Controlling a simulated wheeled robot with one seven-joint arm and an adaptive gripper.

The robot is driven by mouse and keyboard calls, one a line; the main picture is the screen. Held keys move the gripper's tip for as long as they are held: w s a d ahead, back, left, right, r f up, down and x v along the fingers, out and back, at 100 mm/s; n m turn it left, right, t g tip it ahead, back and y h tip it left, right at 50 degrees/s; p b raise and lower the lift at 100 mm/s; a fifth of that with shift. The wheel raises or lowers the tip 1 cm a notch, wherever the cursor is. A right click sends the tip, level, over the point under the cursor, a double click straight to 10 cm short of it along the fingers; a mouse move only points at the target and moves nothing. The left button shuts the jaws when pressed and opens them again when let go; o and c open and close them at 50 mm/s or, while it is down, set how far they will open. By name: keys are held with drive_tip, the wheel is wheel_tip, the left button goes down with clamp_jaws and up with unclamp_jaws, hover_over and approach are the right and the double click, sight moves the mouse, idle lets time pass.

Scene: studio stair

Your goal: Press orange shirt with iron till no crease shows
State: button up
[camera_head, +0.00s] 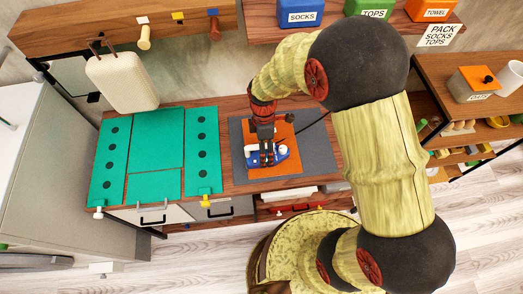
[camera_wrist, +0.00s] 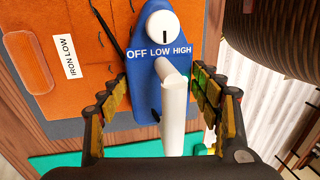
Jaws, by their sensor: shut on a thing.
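The orange shirt (camera_head: 288,172) lies flat on a dark grey mat (camera_head: 318,155); it also fills the upper left of the wrist view (camera_wrist: 80,90). Dark crooked crease lines (camera_wrist: 110,38) show on it beside the iron. The blue iron (camera_head: 280,154) sits over the shirt, with a white handle (camera_wrist: 174,112). Its white dial (camera_wrist: 162,24) has its dark mark toward LOW. My gripper (camera_head: 265,152) is shut on the iron, with its fingers either side of the handle (camera_wrist: 165,100). The iron hides the shirt beneath it. A white tag on the shirt reads "IRON LOW" (camera_wrist: 64,56).
A green folding board (camera_head: 155,140) lies left of the mat. A cream padded object (camera_head: 122,82) stands behind it. SOCKS (camera_head: 300,14), TOPS (camera_head: 370,8) and TOWEL (camera_head: 432,10) bins stand on the shelf behind. A dark cord (camera_head: 314,122) runs up right from the iron.

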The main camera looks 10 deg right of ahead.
sight(256, 154)
drive_tip(key=shift+s+d+p, duration=0.2)
drive_tip(key=shift+d+p, duration=0.2)
drive_tip(key=shift+d, duration=3.1)
drive_tip(key=shift+w+a, duration=0.15)
drive_tip(key=shift+a, duration=3.55)
drive_tip(key=shift+w+a+p, duration=0.15)
drive_tip(key=shift+a+p, duration=0.15)
drive_tip(key=shift+a, duration=1.05)
drive_tip(key=shift+s+d, duration=0.2)
drive_tip(key=shift+d, duration=2.45)
drive_tip(key=shift+d+p, duration=0.45)
drive_tip(key=shift+d, duration=1.95)
